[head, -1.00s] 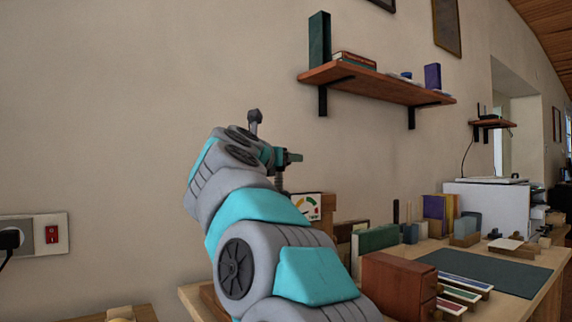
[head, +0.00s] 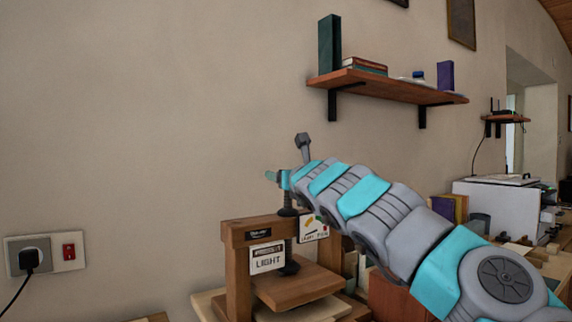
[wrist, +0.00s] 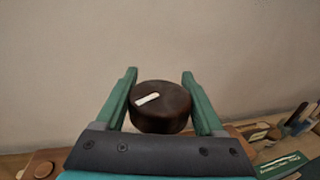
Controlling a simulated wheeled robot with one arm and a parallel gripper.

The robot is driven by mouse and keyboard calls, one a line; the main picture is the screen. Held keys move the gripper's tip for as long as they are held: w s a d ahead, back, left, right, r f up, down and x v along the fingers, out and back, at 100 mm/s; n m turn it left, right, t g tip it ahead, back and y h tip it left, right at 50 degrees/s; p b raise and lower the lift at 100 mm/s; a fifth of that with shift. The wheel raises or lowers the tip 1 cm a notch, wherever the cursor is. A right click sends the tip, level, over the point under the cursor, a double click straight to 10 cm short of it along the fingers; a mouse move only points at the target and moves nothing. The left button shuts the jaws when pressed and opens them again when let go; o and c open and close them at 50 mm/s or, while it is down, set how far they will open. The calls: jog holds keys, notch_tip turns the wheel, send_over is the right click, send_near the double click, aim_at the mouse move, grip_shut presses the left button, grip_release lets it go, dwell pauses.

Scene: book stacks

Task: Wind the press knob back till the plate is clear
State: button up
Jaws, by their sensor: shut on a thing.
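The press knob (wrist: 172,112) is a dark round cap with a white mark on its top, slanting up to the right. My gripper (wrist: 159,76) has a green finger on each side of it and is shut on it. In the head view my gripper (head: 281,179) is at the top of the black press screw (head: 288,214) and hides the knob. The wooden press frame (head: 238,268) stands below. Its wooden plate (head: 300,286) hangs under the screw, above pale boards (head: 318,311). I cannot tell whether the plate touches them.
A "LIGHT" sign (head: 267,259) and a dial card (head: 313,227) are on the press. A wall shelf (head: 385,86) with books is above right. A socket (head: 28,256) with a plug is on the left wall. The wall area above the press is open.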

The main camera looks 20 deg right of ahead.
jog(key=shift+w+a+f+n+y+p, duration=0.1)
jog(key=shift+a+f+n+y+p, duration=0.15)
jog(key=shift+y, duration=0.25)
jog(key=shift+f+n+y+p, duration=0.1)
jog(key=shift+n+y+p, duration=0.1)
jog(key=shift+n+y, duration=0.25)
jog(key=o, duration=1.1)
jog(key=shift+c, duration=0.2)
jog(key=o, duration=0.3)
jog(key=shift+r, duration=0.15)
jog(key=shift+d, duration=0.1)
jog(key=shift+s, duration=0.65)
jog(key=s+b, duration=0.1)
jog(key=s, duration=0.5)
jog(key=shift+s+d, duration=0.15)
jog(key=shift+s, duration=0.1)
